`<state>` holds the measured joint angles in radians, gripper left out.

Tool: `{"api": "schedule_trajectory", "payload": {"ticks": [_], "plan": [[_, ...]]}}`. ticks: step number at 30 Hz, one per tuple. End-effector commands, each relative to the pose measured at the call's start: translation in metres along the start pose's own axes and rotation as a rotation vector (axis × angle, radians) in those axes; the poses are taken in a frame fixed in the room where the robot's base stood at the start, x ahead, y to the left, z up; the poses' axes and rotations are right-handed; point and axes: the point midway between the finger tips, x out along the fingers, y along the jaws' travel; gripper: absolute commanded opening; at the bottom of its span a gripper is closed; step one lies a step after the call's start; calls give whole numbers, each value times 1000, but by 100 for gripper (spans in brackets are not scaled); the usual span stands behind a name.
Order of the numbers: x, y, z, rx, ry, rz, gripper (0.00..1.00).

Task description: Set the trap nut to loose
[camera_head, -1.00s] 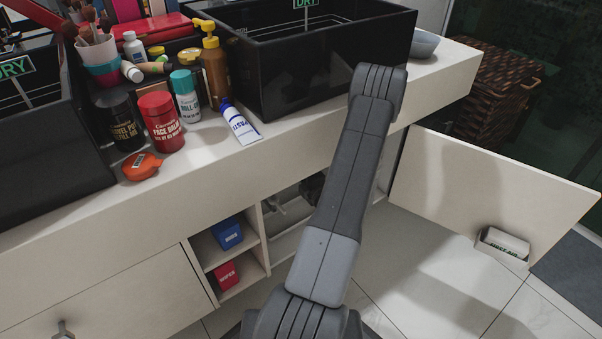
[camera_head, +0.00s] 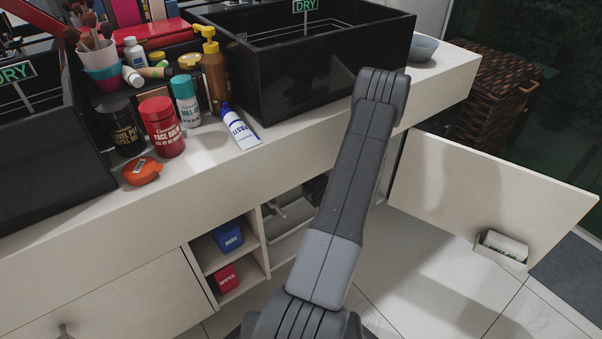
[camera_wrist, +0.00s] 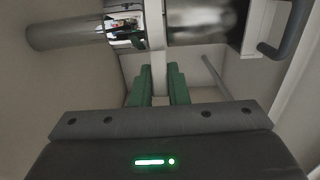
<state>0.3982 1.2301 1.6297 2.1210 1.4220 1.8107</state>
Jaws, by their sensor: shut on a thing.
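In the wrist view, a horizontal pipe crosses the top, with a dull grey length (camera_wrist: 65,33) at left and a shiny metal part (camera_wrist: 203,22) at right. A pale upright strip (camera_wrist: 156,35), which looks like the trap nut or its tab, runs down from the pipe. My gripper (camera_wrist: 158,80) has its green fingers close on both sides of the strip's lower end, shut on it. I cannot read the nut's loose or tight setting. In the head view my gripper is hidden behind my arm and the counter.
Shelves with a blue box (camera_head: 229,236) and a red box (camera_head: 226,278) are left of the opening. A dark curved handle (camera_wrist: 284,35) shows at right in the wrist view.

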Motion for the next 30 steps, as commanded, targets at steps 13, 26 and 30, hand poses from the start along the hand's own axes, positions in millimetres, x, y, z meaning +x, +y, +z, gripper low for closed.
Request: {"api": "schedule_trajectory", "payload": {"ticks": [13, 26, 30], "plan": [[-2, 0, 2, 0, 24, -2, 26], [-7, 0, 2, 0, 22, -2, 36], [-28, 2, 3, 2, 19, -3, 36]]}}
